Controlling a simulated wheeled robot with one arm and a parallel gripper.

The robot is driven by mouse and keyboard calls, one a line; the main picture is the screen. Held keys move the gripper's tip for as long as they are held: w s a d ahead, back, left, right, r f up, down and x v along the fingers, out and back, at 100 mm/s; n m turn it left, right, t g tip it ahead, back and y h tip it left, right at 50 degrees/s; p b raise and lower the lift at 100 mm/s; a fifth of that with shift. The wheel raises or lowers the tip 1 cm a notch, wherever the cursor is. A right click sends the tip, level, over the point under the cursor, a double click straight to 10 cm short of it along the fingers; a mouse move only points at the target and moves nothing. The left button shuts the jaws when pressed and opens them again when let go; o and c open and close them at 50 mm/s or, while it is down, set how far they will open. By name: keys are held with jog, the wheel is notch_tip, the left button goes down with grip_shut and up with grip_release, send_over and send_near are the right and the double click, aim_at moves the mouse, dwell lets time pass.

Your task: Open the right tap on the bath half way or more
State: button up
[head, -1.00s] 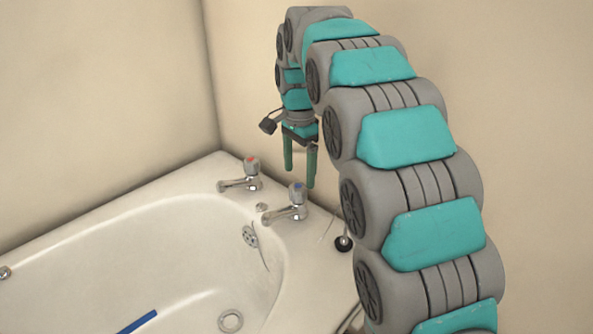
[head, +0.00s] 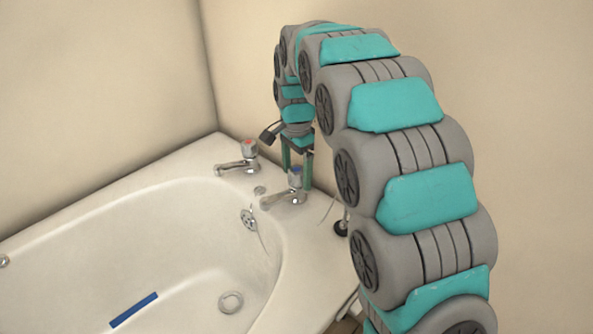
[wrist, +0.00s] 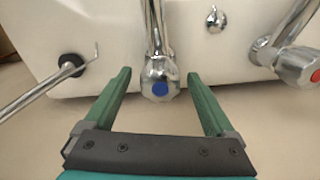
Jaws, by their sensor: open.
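The right tap (head: 294,183) is chrome with a blue-marked knob and stands on the bath's far rim in the head view. In the wrist view the right tap (wrist: 160,82) has its blue-marked knob between and slightly beyond the fingertips. My gripper (head: 296,180) points down at this tap, its green fingers on either side of and behind the knob. In the wrist view my gripper (wrist: 160,77) is open, with a gap between each finger and the knob. The left tap (head: 247,156) has a red-marked knob; in the wrist view it is at the right edge (wrist: 297,64).
The white bath (head: 110,220) fills the left and middle, with a drain (head: 230,302) and a blue strip (head: 134,310) inside. A dark round fitting with a rod (wrist: 70,65) is beside the tap in the wrist view. Walls stand close behind the rim.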

jog(key=shift+c, duration=0.2)
jog(key=c, duration=1.3)
